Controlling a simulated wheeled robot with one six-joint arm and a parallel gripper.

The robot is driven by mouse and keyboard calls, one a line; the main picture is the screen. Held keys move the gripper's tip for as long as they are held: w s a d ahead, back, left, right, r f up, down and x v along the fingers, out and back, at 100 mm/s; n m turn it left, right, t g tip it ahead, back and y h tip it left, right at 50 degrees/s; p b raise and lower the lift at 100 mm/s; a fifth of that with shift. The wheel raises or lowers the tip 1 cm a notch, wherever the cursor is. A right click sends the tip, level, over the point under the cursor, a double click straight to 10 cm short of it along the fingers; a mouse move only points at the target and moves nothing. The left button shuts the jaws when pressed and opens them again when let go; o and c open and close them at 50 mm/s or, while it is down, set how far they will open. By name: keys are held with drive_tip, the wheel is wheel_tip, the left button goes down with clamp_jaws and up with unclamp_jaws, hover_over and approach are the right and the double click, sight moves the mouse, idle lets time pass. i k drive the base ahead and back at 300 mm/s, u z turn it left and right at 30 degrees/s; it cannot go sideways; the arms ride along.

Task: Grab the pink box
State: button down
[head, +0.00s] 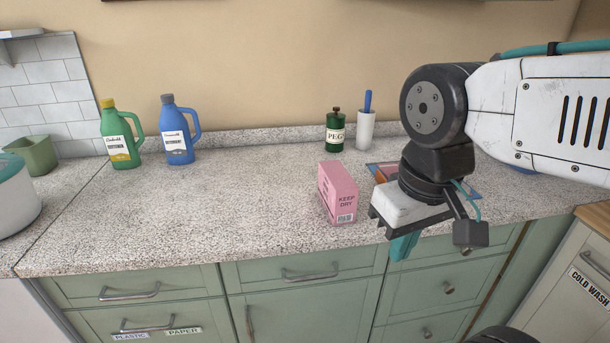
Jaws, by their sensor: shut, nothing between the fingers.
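The pink box (338,192) stands upright on the speckled countertop, right of the middle in the head view. It carries the words "KEEP DRY" and a small barcode label. My gripper (402,246) is to the right of the box, close to the counter's front edge, pointing down. Its teal fingers are shut with nothing between them. The gripper is apart from the box in the picture; the exact depth gap is hard to tell.
A green jug (121,137), a blue jug (177,133), a green PEGS bottle (335,133) and a white holder with a blue handle (366,128) stand at the back. A flat colourful item (382,171) lies partly behind my arm. The counter's left-middle is clear.

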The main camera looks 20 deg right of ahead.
sight(338, 192)
drive_tip(key=u, duration=2.25)
drive_tip(key=i, duration=1.8)
drive_tip(key=z, duration=3.9)
